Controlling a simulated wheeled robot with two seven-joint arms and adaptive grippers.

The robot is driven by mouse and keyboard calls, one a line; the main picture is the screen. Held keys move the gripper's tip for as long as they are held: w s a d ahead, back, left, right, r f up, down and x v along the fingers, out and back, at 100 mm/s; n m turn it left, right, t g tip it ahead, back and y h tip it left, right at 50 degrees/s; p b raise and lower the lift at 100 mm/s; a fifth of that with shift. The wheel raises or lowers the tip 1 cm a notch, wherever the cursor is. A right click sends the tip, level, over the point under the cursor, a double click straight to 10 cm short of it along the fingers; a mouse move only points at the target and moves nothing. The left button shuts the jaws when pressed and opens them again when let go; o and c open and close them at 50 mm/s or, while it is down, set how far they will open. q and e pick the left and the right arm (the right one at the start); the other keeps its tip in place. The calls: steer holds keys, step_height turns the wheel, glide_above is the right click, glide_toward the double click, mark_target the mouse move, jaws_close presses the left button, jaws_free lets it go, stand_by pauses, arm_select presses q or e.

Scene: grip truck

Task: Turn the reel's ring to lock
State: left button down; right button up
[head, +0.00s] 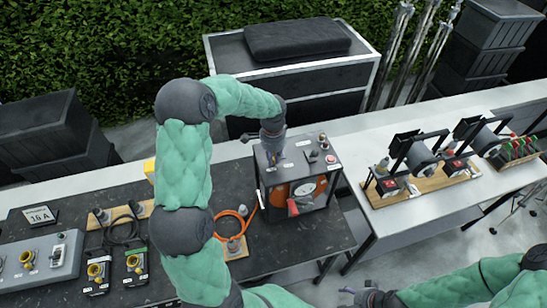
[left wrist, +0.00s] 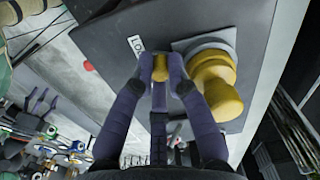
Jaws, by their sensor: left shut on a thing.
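The reel is a dark box frame (head: 335,188) with an orange drum (head: 282,193) inside, standing on the black-topped table. My left gripper (head: 272,151) reaches down onto the left of its top panel. In the left wrist view, the fingers (left wrist: 161,68) are shut on a small yellow part, which looks like the lug of the reel's ring, beside a label reading LOCK (left wrist: 137,45). A larger stepped yellow connector body (left wrist: 215,85) sits on a grey square plate just right of the fingers. The fingers hide where the two yellow parts meet. My right gripper (head: 362,294) is low in the head view, away from the reel.
An orange cable (head: 225,214) and a wooden block lie left of the reel. Yellow-socketed boxes (head: 97,272) and a 16 A sign (head: 40,216) are further left. A white table (head: 425,200) with more reels stands to the right. Bare black tabletop lies below the reel.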

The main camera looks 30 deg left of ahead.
arm_select(q)
steer(key=c, duration=1.5)
jaws_free()
step_height(320, 180, up, 12)
steer(key=shift+r, duration=0.1)
